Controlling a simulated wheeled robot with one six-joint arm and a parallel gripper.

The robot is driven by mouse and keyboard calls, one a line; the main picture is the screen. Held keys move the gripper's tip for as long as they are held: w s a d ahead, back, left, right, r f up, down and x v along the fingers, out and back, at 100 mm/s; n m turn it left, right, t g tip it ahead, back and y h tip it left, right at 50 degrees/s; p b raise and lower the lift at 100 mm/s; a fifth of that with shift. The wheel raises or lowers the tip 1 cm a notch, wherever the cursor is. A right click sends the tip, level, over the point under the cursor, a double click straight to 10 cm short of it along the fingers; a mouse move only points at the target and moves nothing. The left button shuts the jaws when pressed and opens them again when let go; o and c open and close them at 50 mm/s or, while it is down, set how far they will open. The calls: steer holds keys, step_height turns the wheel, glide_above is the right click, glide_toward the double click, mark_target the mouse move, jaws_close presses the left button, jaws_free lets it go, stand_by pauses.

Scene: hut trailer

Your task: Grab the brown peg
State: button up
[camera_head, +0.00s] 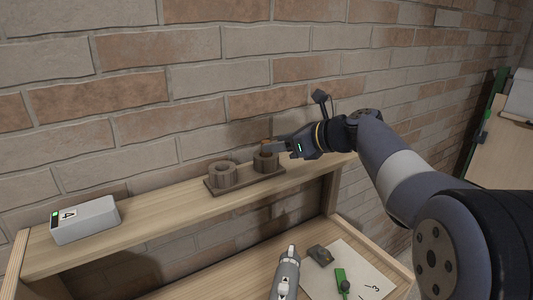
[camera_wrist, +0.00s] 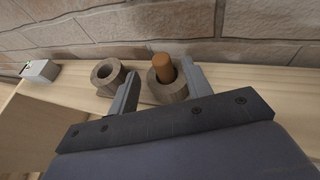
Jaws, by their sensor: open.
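The brown peg (camera_wrist: 163,66) stands in the right-hand of two round brown holders, leaning slightly, with its orange-brown top above the rim. In the head view only a small orange bit of the peg (camera_head: 266,142) shows beside my gripper (camera_head: 270,147). The right holder (camera_wrist: 168,92) is a thick ring; the left holder (camera_wrist: 107,77) has an empty-looking dark hole. In the wrist view my gripper (camera_wrist: 163,80) is open, one finger on the left of the peg and holder, the other on the right. I cannot tell whether a finger touches the holder.
Both holders sit on a dark base (camera_head: 247,184) on a wooden shelf (camera_head: 150,214) against a brick wall (camera_head: 200,90). A grey box marked 4 (camera_head: 86,221) is at the shelf's left. A grey tool (camera_head: 286,275), a green item (camera_head: 341,280) and paper (camera_head: 368,275) lie below.

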mark_target(266, 141)
steer(key=p+x, duration=0.1)
steer(key=x, duration=0.4)
steer(key=shift+w+d+f, duration=0.1)
steer(key=shift+w+f, duration=0.05)
steer(key=shift+c, duration=0.5)
jaws_close()
